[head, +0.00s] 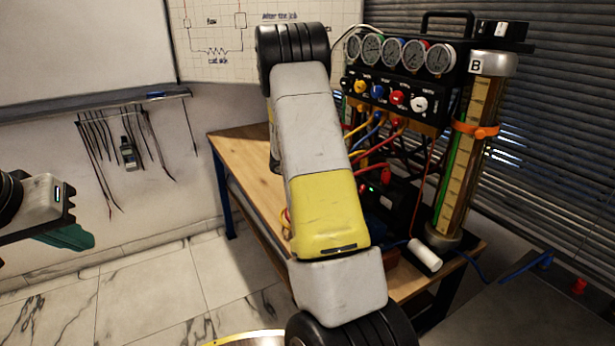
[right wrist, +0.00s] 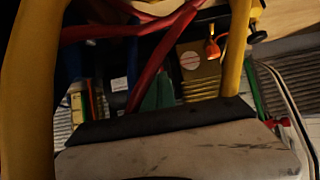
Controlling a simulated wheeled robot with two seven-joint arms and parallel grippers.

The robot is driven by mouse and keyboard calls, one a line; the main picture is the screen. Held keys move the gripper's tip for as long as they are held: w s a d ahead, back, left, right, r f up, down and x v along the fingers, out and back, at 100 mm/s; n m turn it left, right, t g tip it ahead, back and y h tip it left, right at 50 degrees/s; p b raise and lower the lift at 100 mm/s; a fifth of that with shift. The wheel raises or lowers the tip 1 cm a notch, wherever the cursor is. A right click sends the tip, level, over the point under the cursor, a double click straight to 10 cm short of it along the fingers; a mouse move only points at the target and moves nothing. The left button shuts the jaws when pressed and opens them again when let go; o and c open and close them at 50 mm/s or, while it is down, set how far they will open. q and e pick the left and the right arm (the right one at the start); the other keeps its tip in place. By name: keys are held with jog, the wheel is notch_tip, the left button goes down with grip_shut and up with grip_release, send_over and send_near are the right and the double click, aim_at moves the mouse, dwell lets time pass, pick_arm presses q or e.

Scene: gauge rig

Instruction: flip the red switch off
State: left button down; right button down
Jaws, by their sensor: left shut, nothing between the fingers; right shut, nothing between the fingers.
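A small red part (head: 386,175), which may be the red switch, shows on a black box (head: 398,202) on the wooden bench, with a green light beside it. Its position, on or off, is too small to tell. My left gripper (head: 66,238) is at the far left edge, shut and empty, well away from the bench. My right arm crosses the middle of the head view and hides part of the bench; its gripper is hidden there. In the right wrist view my right gripper (right wrist: 158,92) shows as a green tip, shut and empty, among hoses and cables.
A gauge panel (head: 405,57) with several dials and coloured knobs stands above the bench (head: 245,150). A clear column (head: 470,150) marked B stands at right. A white cylinder (head: 425,255) lies at the bench edge. Red hoses (right wrist: 150,80) crowd the wrist view. Floor at left is clear.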

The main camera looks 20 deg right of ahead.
aim_at(360, 189)
jog(key=shift+x, duration=2.6)
jog(key=shift+d+f+h, duration=0.25)
jog(key=shift+h, duration=0.25)
jog(key=shift+r, duration=0.1)
jog(key=shift+d+r, duration=0.1)
jog(key=shift+r, duration=0.6)
